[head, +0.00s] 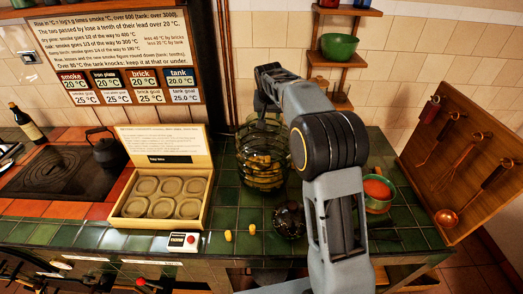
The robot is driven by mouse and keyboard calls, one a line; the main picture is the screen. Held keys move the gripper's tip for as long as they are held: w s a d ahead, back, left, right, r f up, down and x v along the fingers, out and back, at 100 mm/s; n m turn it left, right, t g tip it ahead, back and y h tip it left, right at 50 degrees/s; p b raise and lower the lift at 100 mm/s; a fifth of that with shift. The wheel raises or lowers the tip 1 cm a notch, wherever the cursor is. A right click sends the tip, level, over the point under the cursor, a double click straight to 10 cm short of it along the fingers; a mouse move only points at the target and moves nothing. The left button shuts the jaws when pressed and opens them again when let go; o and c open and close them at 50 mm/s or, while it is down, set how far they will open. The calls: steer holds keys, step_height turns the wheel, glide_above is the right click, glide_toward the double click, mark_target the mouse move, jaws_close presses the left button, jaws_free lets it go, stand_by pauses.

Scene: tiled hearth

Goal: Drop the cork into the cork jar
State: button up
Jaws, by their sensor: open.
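The cork jar (262,178) is a large clear round vessel with several yellowish corks heaped in it, standing on the green tiled counter. My gripper (264,108) is above the jar's mouth, pointing down, with its jaws open. Its fingertips are small and dark here, and I see no cork between them. Two small yellow corks lie on the counter in front of the jar, a left one (228,235) and a right one (252,229). My forearm covers the area just right of the jar.
A dark round lidded pot (289,220) stands in front of the jar. An open box (161,198) with round discs is at left, a red-button box (184,242) before it. A bowl of red stuff (377,190) is at right. A shelf with a green bowl (339,46) hangs behind.

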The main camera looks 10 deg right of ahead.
steer(key=b+v, duration=0.1)
steer(key=v, duration=1.3)
steer(key=shift+b, duration=0.4)
steer(key=shift+s+f, duration=0.1)
step_height(320, 180, down, 6)
steer(key=s+n, duration=0.2)
steer(key=s+f, duration=0.4)
steer(key=s, duration=0.9)
steer(key=s+d+f+y, duration=0.1)
steer(key=s+f, duration=0.3)
steer(key=s, duration=1)
steer(key=shift+s+d+f+n+t, duration=0.25)
steer(key=shift+d+f+n+t, duration=0.05)
steer(key=shift+f+n, duration=0.1)
